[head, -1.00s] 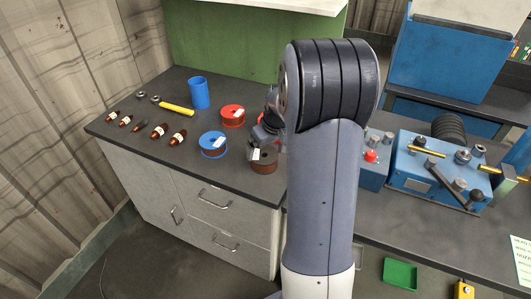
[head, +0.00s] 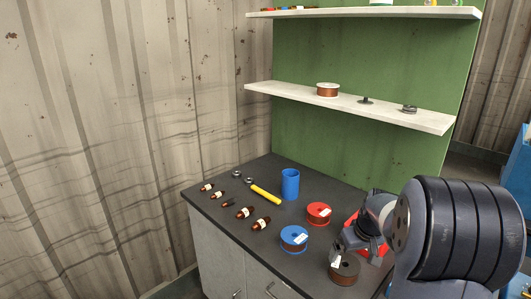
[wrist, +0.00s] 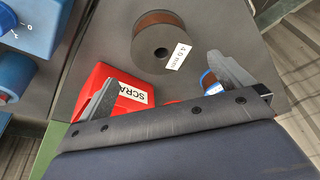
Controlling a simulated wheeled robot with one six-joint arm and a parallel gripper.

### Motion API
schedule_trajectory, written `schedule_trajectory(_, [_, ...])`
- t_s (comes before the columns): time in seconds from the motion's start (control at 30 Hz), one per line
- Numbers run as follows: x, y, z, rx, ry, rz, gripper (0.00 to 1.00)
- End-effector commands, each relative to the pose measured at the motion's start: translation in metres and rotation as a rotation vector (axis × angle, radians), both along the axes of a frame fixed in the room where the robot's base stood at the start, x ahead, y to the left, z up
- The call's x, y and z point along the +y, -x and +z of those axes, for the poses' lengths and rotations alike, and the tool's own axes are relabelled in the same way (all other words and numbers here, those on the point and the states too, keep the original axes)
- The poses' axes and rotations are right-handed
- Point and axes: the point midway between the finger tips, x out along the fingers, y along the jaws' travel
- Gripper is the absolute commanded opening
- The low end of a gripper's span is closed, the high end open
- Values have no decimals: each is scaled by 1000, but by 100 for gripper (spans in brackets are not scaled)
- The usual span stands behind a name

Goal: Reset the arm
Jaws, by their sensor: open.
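My arm comes in from the right of the head view, and my gripper (head: 350,250) is just above and behind the black-flanged spool of brown wire (head: 344,268) on the dark worktop. In the wrist view my gripper (wrist: 160,70) has its two fingers spread wide with nothing between them. The same spool (wrist: 150,22) stands beyond the fingertips, with a label that reads 4.0 mm. A red bin (wrist: 100,76) marked SCRA... is partly hidden behind one finger. A blue-rimmed spool (wrist: 207,78) is mostly hidden by the other finger.
The blue spool (head: 293,239), red spool (head: 318,214), blue cup (head: 290,184) and yellow tube (head: 265,195) stand or lie on the worktop (head: 225,190). Several brown bottles (head: 261,224) lie at left. A white shelf (head: 345,107) hangs above, holding a copper-coloured spool (head: 327,90).

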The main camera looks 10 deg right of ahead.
Motion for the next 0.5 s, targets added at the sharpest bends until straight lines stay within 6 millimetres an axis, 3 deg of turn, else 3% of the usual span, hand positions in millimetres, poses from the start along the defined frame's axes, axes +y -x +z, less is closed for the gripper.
schedule_trajectory(0.1, [1,-7,-25,5,-2,1,100])
schedule_trajectory(0.4, [3,-22,-77,5,-2,1,100])
schedule_trajectory(0.43, [2,-23,-62,-1,0,1,100])
schedule_trajectory(0.5, [2,-23,-52,-1,0,1,100])
